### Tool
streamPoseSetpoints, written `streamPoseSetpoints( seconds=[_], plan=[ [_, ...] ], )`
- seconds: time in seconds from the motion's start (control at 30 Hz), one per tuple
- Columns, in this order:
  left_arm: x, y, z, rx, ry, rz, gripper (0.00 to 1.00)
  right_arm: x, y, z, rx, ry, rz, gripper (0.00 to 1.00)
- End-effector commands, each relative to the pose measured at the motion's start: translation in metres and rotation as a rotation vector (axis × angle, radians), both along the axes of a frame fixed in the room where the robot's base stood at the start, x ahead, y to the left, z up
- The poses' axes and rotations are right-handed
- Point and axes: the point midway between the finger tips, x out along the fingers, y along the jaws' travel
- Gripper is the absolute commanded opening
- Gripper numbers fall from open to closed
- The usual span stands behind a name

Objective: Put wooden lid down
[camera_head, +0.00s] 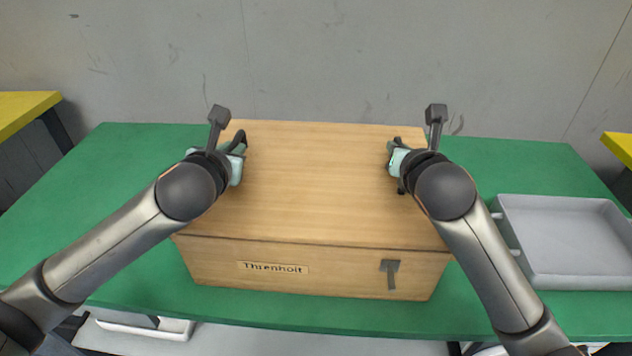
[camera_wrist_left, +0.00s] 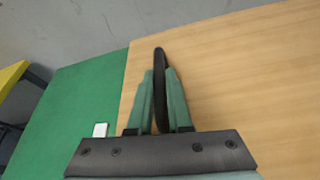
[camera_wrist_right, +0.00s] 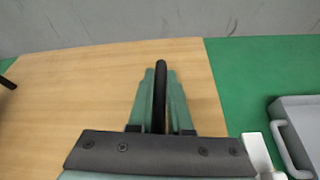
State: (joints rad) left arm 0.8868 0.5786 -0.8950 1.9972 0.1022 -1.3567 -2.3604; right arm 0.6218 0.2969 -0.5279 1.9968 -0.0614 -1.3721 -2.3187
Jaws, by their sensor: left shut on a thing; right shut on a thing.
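The wooden lid (camera_head: 320,180) lies on top of the wooden box (camera_head: 330,275), which has a "Threnholt" label on its front. Only a thin dark seam shows between lid and box at the front, and I cannot tell whether the lid fully rests there. My left gripper (camera_head: 238,150) is shut on the dark handle near the lid's left edge; the handle stands between its fingers in the left wrist view (camera_wrist_left: 160,88). My right gripper (camera_head: 393,155) is shut on the dark handle near the right edge, also seen in the right wrist view (camera_wrist_right: 160,95).
The box stands on a green table (camera_head: 120,170) near a grey wall. A grey tray (camera_head: 565,280) with handles sits at the right. A small white object (camera_wrist_left: 100,130) lies left of the box. The table's left part is mostly clear.

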Motion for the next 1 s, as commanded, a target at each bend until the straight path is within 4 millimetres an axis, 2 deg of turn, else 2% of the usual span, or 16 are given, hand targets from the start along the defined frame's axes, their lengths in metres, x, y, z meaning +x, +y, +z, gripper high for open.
streamPoseSetpoints(
  seconds=[0.17,0.2,0.43,0.77,0.87,1.0],
  plan=[
    [0.001,0.001,-0.009,0.0,-0.006,0.002,0.0,0.0,-0.001,-0.009,0.0,-0.007,-0.002,0.0],
    [0.0,0.001,-0.008,0.001,0.0,0.002,0.22,0.0,-0.001,-0.009,-0.001,-0.001,-0.002,0.22],
    [0.0,0.0,-0.008,0.0,0.0,0.001,0.47,0.0,0.0,-0.008,0.0,0.0,-0.001,0.47],
    [-0.004,0.0,-0.006,0.0,-0.001,-0.001,0.47,0.0,0.0,-0.008,0.0,0.0,0.0,0.47],
    [-0.013,0.0,-0.002,-0.001,-0.002,-0.001,0.47,0.0,0.0,-0.008,0.0,0.0,0.0,0.47],
    [-0.035,0.0,0.007,0.001,-0.003,-0.003,0.47,0.0,0.0,-0.008,0.0,0.0,0.0,0.47]
  ],
)
